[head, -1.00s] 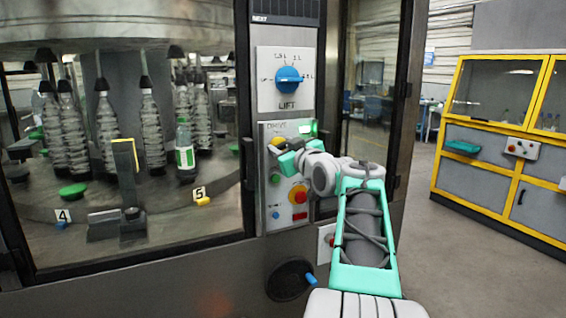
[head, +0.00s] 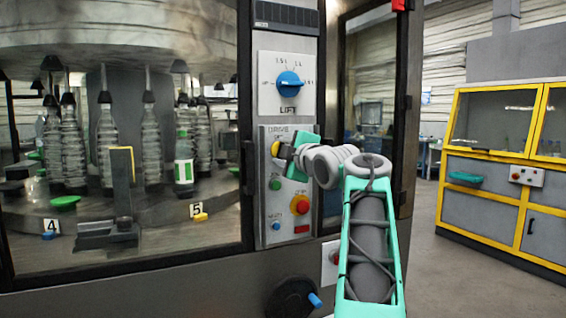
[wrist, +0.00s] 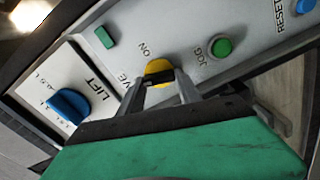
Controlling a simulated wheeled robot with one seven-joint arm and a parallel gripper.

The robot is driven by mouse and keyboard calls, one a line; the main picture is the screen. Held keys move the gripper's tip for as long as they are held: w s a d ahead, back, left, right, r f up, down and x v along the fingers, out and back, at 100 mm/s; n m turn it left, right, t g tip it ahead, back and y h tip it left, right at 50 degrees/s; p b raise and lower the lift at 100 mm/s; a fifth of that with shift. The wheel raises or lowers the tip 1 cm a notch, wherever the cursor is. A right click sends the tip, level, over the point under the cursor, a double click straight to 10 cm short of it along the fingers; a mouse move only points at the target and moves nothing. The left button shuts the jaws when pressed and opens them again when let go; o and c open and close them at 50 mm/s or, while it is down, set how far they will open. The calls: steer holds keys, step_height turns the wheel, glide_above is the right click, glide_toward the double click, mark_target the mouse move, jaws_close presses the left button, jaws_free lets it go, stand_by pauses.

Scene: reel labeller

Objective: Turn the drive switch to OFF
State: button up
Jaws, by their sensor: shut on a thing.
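The drive switch (head: 276,148) is a yellow knob on the grey DRIVE panel, below the LIFT panel. In the wrist view the yellow switch (wrist: 158,68) shows close up, with the word ON printed beside it. My gripper (head: 283,151) is at the switch in the head view, its teal body tilted. In the wrist view the two grey fingers of my gripper (wrist: 160,80) lie on either side of the dark bar of the knob and are shut on it. The OFF mark is not visible, and the hand partly hides the switch in the head view.
The blue LIFT knob (head: 289,84) is above. A green JOG button (head: 276,184), a red emergency button (head: 300,204) and a blue RESET button (head: 276,226) are below on the same panel. Bottles stand behind glass at left. A yellow-framed cabinet (head: 504,150) stands at right.

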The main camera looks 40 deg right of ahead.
steer(key=shift+f+n+b, duration=0.1)
steer(key=shift+n+b, duration=0.8)
steer(key=shift+n, duration=0.7)
steer(key=o, duration=1.4)
steer(key=shift+c, duration=0.2)
steer(key=b+v, duration=0.1)
steer(key=v, duration=0.6)
steer(key=shift+s, duration=0.4)
steer(key=shift+a, duration=0.1)
